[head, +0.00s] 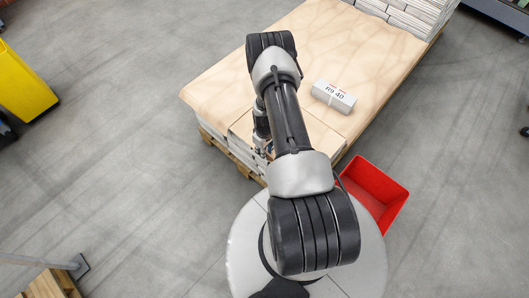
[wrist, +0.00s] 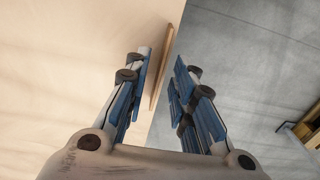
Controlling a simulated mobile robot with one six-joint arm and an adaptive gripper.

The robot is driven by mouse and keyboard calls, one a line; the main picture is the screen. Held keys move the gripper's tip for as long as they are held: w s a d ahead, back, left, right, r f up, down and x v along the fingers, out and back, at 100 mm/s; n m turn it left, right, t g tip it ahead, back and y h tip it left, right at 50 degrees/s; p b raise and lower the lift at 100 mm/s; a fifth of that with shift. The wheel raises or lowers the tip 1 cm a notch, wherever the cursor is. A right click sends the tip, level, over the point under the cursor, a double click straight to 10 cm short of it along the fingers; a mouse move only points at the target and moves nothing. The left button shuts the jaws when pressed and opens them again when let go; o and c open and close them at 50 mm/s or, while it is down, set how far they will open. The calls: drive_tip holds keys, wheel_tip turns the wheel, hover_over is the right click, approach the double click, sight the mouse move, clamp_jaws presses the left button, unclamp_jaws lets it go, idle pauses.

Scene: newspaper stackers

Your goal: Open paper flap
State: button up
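A large tan paper sheet (head: 225,88) covers the top of the stack on the pallet. Near my arm a separate tan piece (head: 240,124) shows at its front edge, partly hidden by the arm. In the wrist view the tan paper (wrist: 60,50) fills the left side. A thin brown strip (wrist: 168,50) stands out at its edge, between and beyond my fingertips; it looks like the flap seen edge-on. My gripper (wrist: 161,68) is open, with a gap between its fingers. In the head view my gripper (head: 264,146) is at the stack's front edge, partly hidden.
A white bundle marked R9 40 (head: 334,97) lies on the paper. White stacks (head: 408,14) stand at the back. A red bin (head: 372,196) is right of the pallet's front corner. A yellow container (head: 24,82) stands far left. The grey floor left of the pallet is clear.

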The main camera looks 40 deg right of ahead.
drive_tip(key=shift+f, duration=0.35)
drive_tip(key=shift+c, duration=0.3)
clamp_jaws()
